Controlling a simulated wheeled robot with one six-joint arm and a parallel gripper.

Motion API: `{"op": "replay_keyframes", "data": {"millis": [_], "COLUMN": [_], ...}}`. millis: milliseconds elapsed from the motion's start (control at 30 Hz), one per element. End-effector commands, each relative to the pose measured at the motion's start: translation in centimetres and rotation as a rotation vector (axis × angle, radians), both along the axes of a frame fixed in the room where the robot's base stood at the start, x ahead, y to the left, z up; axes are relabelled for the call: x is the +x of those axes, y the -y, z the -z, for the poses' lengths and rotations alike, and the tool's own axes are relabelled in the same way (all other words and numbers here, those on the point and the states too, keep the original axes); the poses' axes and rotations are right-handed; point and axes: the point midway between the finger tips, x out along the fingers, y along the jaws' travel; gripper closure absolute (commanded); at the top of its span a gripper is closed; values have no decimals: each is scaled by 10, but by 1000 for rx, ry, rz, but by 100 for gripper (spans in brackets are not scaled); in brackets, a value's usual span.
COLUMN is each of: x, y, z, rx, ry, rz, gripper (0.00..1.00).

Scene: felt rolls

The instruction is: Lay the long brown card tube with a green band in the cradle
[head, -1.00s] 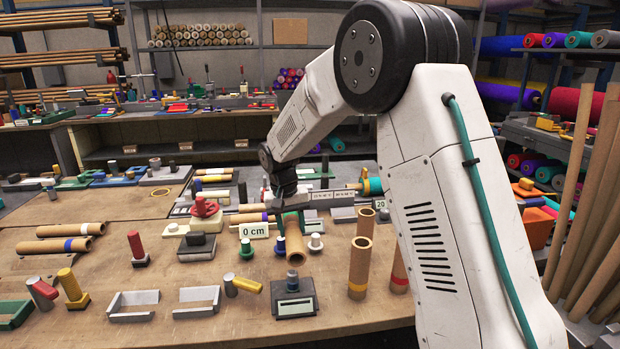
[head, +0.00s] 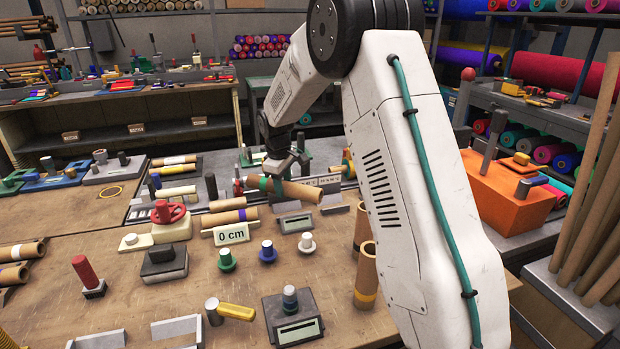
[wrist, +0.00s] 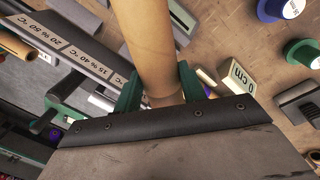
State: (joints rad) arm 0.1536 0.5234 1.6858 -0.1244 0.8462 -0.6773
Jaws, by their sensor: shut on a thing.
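My gripper (head: 269,184) is shut on a long brown card tube (head: 302,191) near its left end, holding it roughly level above the bench and pointing right. In the wrist view the tube (wrist: 150,35) runs up and away between my green finger pads (wrist: 160,90). Green shows at the grip, but I cannot tell a band on the tube from the pads. A grey rail with printed labels (wrist: 75,50) lies beside the tube in the wrist view. I cannot tell for sure which fixture is the cradle.
A "0 cm" sign (head: 231,233) and green (head: 226,260), blue (head: 268,252) and white (head: 307,243) pegs stand in front of the tube. Banded rolls (head: 228,204) lie to its left. Upright tubes (head: 367,275) stand near my arm. An orange box (head: 508,198) is at right.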

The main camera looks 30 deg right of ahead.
Motion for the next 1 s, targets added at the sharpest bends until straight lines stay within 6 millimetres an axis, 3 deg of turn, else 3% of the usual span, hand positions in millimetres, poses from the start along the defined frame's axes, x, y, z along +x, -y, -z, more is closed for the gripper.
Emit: {"op": "replay_keyframes", "data": {"millis": [33,200,400,1000], "x": [2,8,10,9], "y": [18,64,97,108], "z": [3,10,14,16], "rx": [1,1,1,-1], "ry": [0,0,-1,0], "rz": [-87,-390,-616,-689], "gripper": [96,96,96,96]}}
